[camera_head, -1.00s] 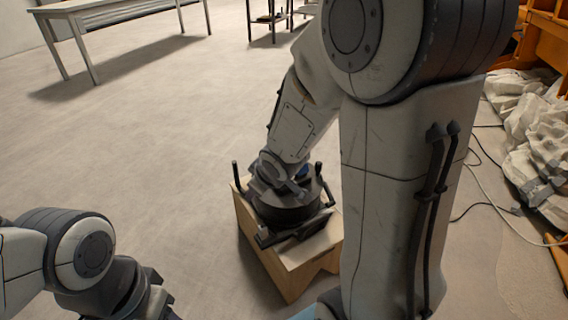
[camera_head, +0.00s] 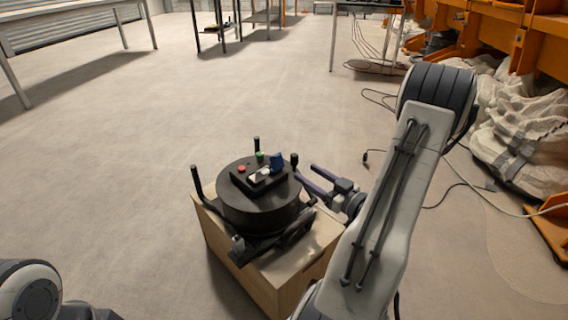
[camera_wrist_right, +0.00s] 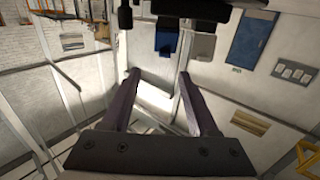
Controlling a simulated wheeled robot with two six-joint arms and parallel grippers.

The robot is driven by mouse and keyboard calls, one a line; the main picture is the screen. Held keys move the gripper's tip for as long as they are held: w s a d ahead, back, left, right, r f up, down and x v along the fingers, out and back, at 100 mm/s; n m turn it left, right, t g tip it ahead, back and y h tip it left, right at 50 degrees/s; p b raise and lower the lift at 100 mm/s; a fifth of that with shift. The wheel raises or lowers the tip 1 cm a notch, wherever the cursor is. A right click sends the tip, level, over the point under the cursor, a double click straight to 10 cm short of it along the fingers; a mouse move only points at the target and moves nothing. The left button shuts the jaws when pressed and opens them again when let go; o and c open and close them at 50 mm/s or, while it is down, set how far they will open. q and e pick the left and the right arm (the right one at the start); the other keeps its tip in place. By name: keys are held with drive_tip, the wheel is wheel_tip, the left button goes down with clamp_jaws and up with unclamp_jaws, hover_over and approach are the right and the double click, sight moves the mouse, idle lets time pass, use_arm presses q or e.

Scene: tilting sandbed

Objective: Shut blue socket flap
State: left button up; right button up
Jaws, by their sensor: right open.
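The blue socket flap (camera_head: 276,162) stands raised at the right end of a small black panel (camera_head: 252,184) on top of a round black drum (camera_head: 258,208). In the right wrist view the blue flap (camera_wrist_right: 167,38) shows near the top, beyond the fingertips. My right gripper (camera_head: 305,170) is beside the drum's right side, its purple fingers pointing left toward the flap. The fingers are apart and empty, as the right wrist view also shows (camera_wrist_right: 158,76). They do not appear to touch the flap. My left gripper is out of view.
A red button (camera_head: 241,169), a green button (camera_head: 259,157) and a pale part sit near the flap. Black upright posts (camera_head: 196,182) stand around the drum. A wooden box (camera_head: 240,272) carries it. Cables lie on the floor at right; the floor at left is clear.

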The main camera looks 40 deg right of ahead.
sight(279, 158)
drive_tip(key=w+b, duration=0.1)
drive_tip(key=w, duration=0.2)
drive_tip(key=w+a+b, duration=0.1)
drive_tip(key=w, duration=0.5)
drive_tip(key=shift+a+b, duration=0.25)
drive_tip(key=shift+b, duration=0.15)
drive_tip(key=shift+w, duration=0.35)
